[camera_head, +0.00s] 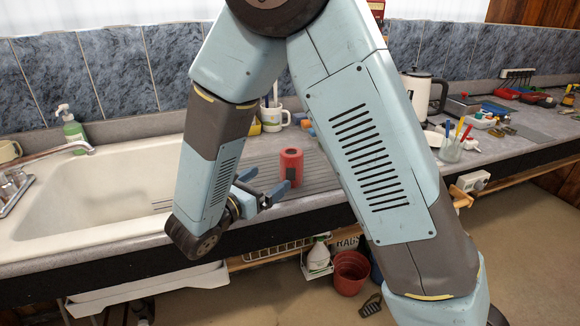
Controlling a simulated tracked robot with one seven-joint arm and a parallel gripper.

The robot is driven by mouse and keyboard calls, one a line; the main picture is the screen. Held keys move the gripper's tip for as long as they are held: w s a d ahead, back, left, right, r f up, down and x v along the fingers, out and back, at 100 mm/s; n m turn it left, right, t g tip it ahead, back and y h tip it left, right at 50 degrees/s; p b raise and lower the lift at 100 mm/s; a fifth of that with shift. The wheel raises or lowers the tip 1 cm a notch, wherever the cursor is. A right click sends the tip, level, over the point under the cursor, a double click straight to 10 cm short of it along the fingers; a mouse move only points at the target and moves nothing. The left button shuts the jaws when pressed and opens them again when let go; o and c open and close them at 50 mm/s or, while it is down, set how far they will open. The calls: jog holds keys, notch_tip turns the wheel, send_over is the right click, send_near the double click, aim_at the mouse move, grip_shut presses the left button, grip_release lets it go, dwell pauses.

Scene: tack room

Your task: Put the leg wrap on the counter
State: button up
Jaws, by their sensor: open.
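A red cylindrical roll with a dark hole in its top, which looks like the leg wrap (291,161), stands upright on the grooved part of the counter (325,183), right of the sink. My gripper (272,178) is open just in front and left of the roll, low over the counter's front part. One finger overlaps the roll's lower part in the picture. The other finger is to its left. The roll is not held between them. I cannot tell whether a finger touches it. My arm hides part of the counter to the right.
The white sink (90,190) with a tap is at left, a green soap bottle (72,128) behind it. A mug (273,118) stands behind the roll. A kettle (424,95), a glass of pens (450,148) and tools crowd the right. A reddish bucket (350,272) is on the floor.

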aim_at(295, 158)
jog(key=x, duration=1.3)
jog(key=shift+w+a, duration=0.15)
jog(key=shift+w, duration=0.1)
jog(key=c, duration=1.2)
jog(key=shift+r, duration=0.1)
